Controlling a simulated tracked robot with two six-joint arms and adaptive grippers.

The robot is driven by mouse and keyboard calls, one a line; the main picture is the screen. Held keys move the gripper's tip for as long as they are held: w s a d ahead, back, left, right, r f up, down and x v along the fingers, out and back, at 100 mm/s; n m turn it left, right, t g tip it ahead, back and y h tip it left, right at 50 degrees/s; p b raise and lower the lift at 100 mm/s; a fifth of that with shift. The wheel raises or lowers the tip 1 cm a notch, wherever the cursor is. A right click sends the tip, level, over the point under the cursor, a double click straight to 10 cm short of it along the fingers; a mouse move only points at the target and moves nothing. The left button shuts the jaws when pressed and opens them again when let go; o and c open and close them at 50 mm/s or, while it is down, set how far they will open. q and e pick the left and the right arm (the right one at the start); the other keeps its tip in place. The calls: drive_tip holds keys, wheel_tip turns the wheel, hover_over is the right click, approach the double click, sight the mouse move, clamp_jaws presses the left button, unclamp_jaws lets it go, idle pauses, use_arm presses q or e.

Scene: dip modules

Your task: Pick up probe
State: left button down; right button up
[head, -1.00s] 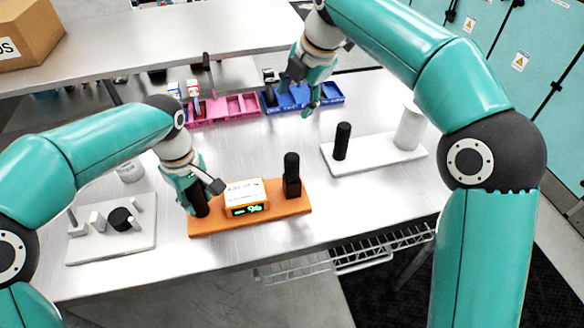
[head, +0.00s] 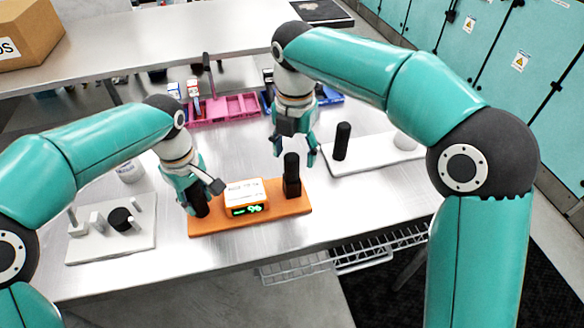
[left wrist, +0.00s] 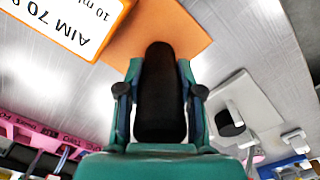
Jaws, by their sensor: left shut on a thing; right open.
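An orange module base (head: 270,211) lies on the metal table with a boxed display (head: 246,210) in its middle. A black upright cylinder (head: 201,207) stands at its left end, and another black post (head: 292,175) stands at its right end. Which of them is the probe I cannot tell. My left gripper (head: 192,200) is shut on the left cylinder. In the left wrist view the cylinder (left wrist: 160,95) sits between both fingers, over the orange base (left wrist: 165,25). My right gripper (head: 295,150) is open and empty, pointing down around or just above the top of the right post.
A white plate (head: 372,158) with a black post (head: 342,140) and a white cylinder lies to the right. A pale plate (head: 110,245) with pegs and a black knob lies at the left. Pink (head: 228,108) and blue (head: 330,95) bins stand at the back.

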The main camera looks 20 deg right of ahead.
sight(292, 169)
drive_tip(key=f, duration=0.5)
drive_tip(key=shift+s+a, duration=0.15)
drive_tip(key=shift+a, duration=0.2)
drive_tip(key=shift+r, duration=0.1)
clamp_jaws()
